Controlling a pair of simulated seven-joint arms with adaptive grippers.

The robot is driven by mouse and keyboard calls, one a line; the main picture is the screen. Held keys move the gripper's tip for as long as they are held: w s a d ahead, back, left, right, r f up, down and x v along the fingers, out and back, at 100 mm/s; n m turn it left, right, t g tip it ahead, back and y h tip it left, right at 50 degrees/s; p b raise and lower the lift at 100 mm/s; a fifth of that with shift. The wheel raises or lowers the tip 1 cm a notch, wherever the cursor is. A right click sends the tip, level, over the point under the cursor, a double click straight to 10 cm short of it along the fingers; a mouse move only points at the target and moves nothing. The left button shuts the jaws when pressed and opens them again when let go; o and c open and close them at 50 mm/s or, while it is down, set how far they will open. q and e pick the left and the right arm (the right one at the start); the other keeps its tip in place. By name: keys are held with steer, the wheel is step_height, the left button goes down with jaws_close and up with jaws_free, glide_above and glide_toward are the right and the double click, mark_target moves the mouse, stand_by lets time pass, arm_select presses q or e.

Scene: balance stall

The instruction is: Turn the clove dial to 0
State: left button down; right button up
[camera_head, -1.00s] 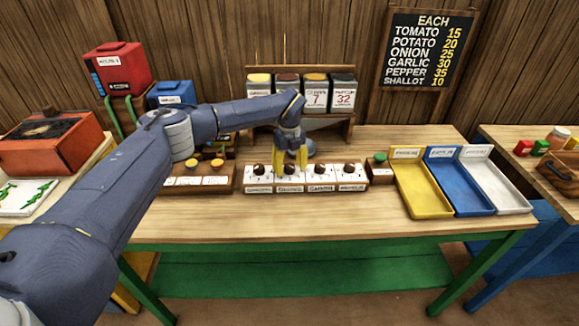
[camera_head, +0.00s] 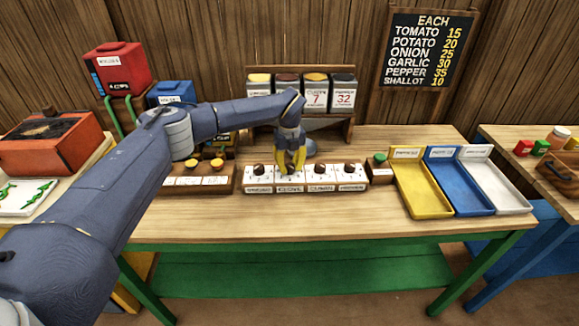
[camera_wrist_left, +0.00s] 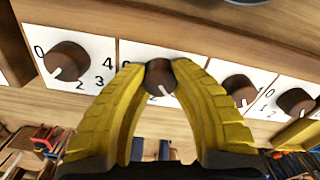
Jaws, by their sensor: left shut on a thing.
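The dial panel (camera_head: 305,189) is a wooden block with white plates and a row of dark brown dials. The clove dial (camera_wrist_left: 160,76) is the second from the left; its label reads CLOVE in the head view. My left gripper (camera_head: 290,172) comes down on it from above, with its yellow fingers shut on the knob from both sides. In the left wrist view, a 2 shows near the knob's lower edge. The fingers hide the rest of its scale, so I cannot tell its exact setting. My right gripper is not in view.
Other dials flank it closely: one on the left (camera_wrist_left: 66,61) and others on the right, such as the cumin dial (camera_head: 320,169). A small block with a green button (camera_head: 380,158) stands right of the panel. Yellow, blue and white trays (camera_head: 421,208) lie farther right. The table front is clear.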

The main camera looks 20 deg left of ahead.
mark_target(289, 165)
arm_select(q)
steer(key=m, duration=1.9)
steer(key=shift+m, duration=0.3)
steer(key=m, duration=0.6)
steer(key=shift+m, duration=0.3)
steer(key=c, duration=0.9)
jaws_free()
step_height(289, 165, up, 12)
